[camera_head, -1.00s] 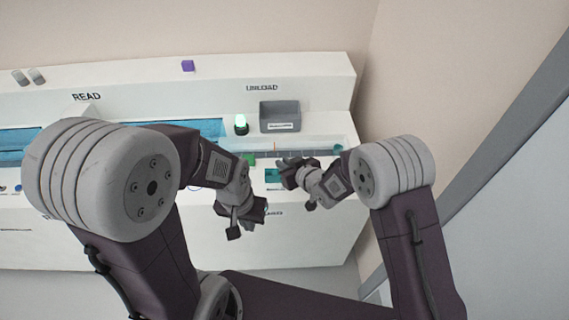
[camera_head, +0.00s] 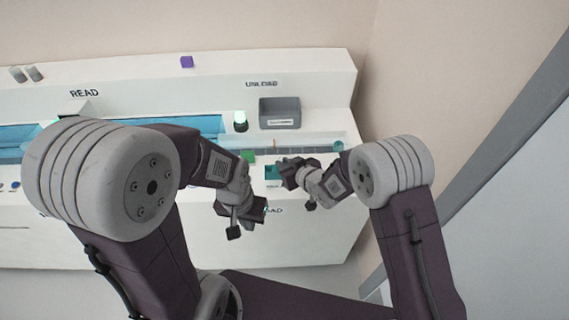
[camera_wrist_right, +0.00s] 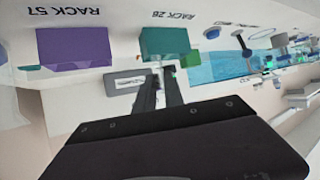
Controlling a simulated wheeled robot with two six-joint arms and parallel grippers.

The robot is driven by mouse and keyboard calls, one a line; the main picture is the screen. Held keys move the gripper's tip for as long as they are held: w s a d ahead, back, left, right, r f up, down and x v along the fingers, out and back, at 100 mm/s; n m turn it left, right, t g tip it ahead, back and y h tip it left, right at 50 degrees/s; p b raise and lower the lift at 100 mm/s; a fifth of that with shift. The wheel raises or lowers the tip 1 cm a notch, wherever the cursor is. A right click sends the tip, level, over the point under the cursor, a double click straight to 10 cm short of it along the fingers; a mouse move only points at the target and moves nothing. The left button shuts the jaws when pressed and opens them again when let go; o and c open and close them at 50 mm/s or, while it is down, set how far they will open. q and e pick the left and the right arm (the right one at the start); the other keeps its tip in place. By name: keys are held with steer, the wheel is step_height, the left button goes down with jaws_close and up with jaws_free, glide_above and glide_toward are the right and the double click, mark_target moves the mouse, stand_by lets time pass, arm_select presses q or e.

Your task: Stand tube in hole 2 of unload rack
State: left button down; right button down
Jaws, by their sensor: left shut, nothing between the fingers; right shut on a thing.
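My right gripper (camera_head: 287,167) is over the front of the unload station, beside a teal block (camera_head: 272,173). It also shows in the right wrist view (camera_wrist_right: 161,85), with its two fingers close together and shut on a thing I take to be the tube. My left gripper (camera_head: 246,222) is lower and to the left, shut and empty, in front of the bench. In the right wrist view a teal block (camera_wrist_right: 166,43) labelled "RACK 28" lies beyond the fingertips. I cannot make out the rack holes.
A green block (camera_head: 248,156) is near my left wrist. A purple block (camera_wrist_right: 74,47) labelled "RACK 57" sits left of the teal one in the wrist view.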

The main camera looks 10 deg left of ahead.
steer(key=shift+f, duration=0.1)
steer(key=c, duration=1.4)
jaws_free()
steer(key=shift+o, duration=0.2)
steer(key=v, duration=0.9)
steer(key=shift+d, duration=0.1)
